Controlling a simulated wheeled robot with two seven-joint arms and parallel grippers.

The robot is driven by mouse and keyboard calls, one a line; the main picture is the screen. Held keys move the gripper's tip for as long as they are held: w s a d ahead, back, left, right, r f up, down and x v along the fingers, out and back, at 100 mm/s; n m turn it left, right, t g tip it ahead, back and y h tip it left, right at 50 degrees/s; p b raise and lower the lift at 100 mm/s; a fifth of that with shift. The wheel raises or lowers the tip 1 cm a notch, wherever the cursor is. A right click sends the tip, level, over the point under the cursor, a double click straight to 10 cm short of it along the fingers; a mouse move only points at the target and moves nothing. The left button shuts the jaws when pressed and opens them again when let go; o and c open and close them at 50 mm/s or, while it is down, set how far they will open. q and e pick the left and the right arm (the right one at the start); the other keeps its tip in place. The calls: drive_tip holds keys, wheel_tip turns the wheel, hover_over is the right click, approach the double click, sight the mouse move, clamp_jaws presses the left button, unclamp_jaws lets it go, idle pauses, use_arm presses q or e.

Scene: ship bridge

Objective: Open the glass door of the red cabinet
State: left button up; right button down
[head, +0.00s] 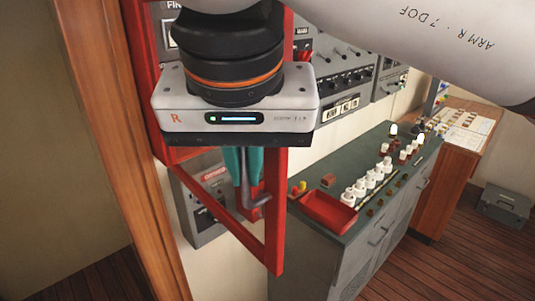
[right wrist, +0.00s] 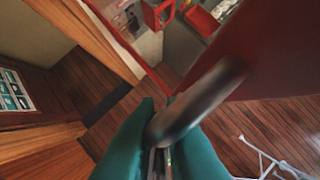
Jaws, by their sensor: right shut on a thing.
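The red cabinet (head: 143,60) is on the wall at the upper left of the head view, partly hidden behind my right gripper. Its glass door (head: 274,225), with a red frame, stands out from the cabinet at an angle, partly open. My right gripper (head: 244,178) has its teal fingers shut on the grey door handle (head: 257,203). In the right wrist view, the blurred handle (right wrist: 197,100) lies between the fingers (right wrist: 160,140), with a red panel beside it. My left gripper is in neither view.
A grey-green console (head: 335,235) with white knobs and a red tray (head: 329,212) stands right of the door. A wooden post (head: 125,150) is close on the left. A grey box (head: 197,205) is on the wall below the cabinet. Wooden floor shows in front.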

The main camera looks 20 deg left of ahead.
drive_tip(key=shift+w+r, duration=0.15)
drive_tip(key=shift+r, duration=0.05)
drive_tip(key=c, duration=1.7)
unclamp_jaws()
drive_tip(key=shift+o, duration=0.9)
drive_tip(key=shift+a, duration=0.1)
drive_tip(key=shift+a+f, duration=0.1)
drive_tip(key=shift+f, duration=0.05)
drive_tip(key=b+v, duration=0.2)
drive_tip(key=v, duration=1)
